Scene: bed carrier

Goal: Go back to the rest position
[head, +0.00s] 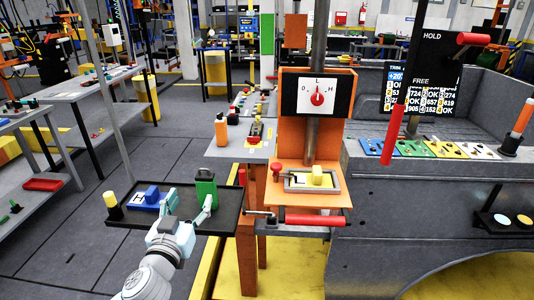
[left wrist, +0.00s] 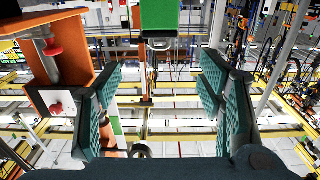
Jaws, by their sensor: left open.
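My left gripper (head: 188,207) is at the front edge of the black tray (head: 135,219), its two fingers spread. In the left wrist view my left gripper (left wrist: 160,85) is open, with nothing between its teal finger pads. A green block (left wrist: 159,15) shows beyond the fingers at the top of the left wrist view. I cannot tell whether a finger touches the item. My right gripper is in neither view.
Open floor (head: 85,230) lies left.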

